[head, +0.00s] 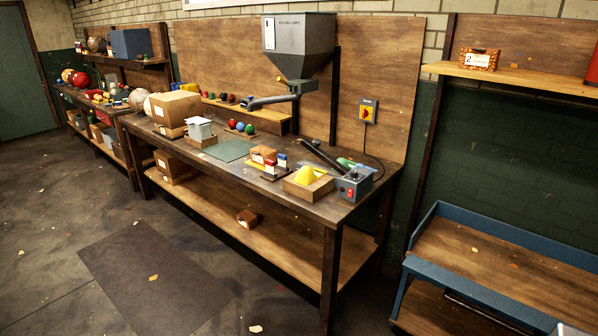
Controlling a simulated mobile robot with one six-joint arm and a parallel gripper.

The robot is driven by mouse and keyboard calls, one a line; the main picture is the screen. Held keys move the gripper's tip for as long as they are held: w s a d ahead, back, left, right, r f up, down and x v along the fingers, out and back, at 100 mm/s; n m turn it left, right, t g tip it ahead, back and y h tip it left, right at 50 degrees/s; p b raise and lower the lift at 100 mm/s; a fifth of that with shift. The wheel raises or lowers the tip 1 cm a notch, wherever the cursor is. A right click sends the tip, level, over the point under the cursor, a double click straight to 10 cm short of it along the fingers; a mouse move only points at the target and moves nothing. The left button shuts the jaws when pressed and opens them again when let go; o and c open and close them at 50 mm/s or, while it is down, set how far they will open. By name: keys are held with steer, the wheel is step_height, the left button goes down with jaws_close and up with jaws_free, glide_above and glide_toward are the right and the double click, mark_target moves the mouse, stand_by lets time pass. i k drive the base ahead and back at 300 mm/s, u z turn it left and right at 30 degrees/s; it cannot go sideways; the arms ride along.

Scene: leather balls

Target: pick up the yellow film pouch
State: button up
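A yellow item (304,175), which looks like the yellow film pouch, sits in a small open wooden box (308,191) near the right front of the long workbench. Its lower part is hidden by the box walls. It is small in the head view, so its exact shape is hard to tell. My gripper is not in this view.
The workbench (225,172) has a grey control box (353,187) with a black lever right of the wooden box. Small bottles and cartons stand to its left. A grey hopper (298,47) hangs above. A blue-framed cart (500,262) stands right. The floor in front is mostly clear.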

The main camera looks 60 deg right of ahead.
mark_target(305, 176)
steer(key=z, duration=0.35)
steer(key=i, duration=1.6)
steer(key=u, duration=0.05)
